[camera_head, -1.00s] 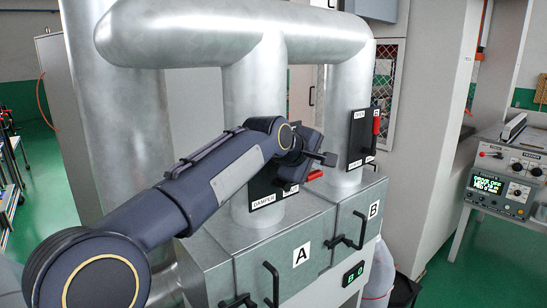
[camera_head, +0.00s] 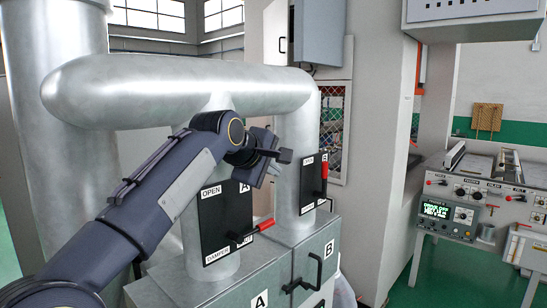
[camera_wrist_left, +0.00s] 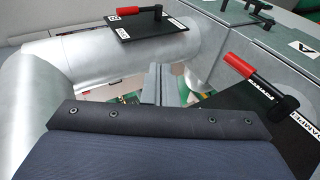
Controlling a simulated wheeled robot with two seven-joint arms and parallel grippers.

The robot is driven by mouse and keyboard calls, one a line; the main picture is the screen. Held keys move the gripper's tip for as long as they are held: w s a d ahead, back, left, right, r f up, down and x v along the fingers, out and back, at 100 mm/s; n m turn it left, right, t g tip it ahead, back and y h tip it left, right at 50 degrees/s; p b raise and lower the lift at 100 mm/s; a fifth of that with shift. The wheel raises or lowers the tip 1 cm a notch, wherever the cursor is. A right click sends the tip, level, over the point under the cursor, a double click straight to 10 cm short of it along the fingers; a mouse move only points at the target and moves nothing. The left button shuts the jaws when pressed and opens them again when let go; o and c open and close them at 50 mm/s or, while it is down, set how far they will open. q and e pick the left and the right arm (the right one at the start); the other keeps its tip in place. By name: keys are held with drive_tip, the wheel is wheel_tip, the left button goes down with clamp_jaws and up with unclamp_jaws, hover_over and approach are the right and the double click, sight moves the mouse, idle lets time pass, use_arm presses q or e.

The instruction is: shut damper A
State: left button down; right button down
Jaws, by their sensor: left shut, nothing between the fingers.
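Damper A's black plate (camera_head: 222,232) is on the front left duct, marked OPEN at the top and DAMPER at the bottom. Its lever with a red handle (camera_head: 264,224) points to the right, nearly level. The same red handle shows at the right in the left wrist view (camera_wrist_left: 239,67). My left gripper (camera_head: 285,156) is shut and empty, above the red handle and apart from it, in front of the ducts. Its fingers (camera_wrist_left: 160,85) point between the two plates in the wrist view. My arm hides part of the plate's duct. My right gripper is out of view.
Damper B's plate (camera_head: 309,187) is close on the right; its red handle (camera_head: 324,167) points up. The steel box (camera_head: 297,265) below has black latch handles. A control console (camera_head: 470,200) stands at the far right.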

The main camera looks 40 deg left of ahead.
use_arm(q)
drive_tip(key=shift+d+r, duration=0.2)
drive_tip(key=shift+r, duration=0.4)
drive_tip(key=shift+d+r, duration=0.2)
drive_tip(key=shift+r, duration=0.35)
drive_tip(key=shift+s+f, duration=0.1)
drive_tip(key=s+d+f+m+g+h, duration=0.1)
drive_tip(key=s+d+f+m+g, duration=0.1)
drive_tip(key=s+d+f+m, duration=0.3)
drive_tip(key=s+d+f+m+g+h+b, duration=0.1)
drive_tip(key=s+d+f+m, duration=0.5)
drive_tip(key=s+f, duration=0.6)
drive_tip(key=s+d+f+m+g+h, duration=0.3)
drive_tip(key=s+d+f, duration=0.6)
drive_tip(key=f, duration=1.1)
drive_tip(key=m, duration=0.2)
drive_tip(key=shift+m, duration=0.3)
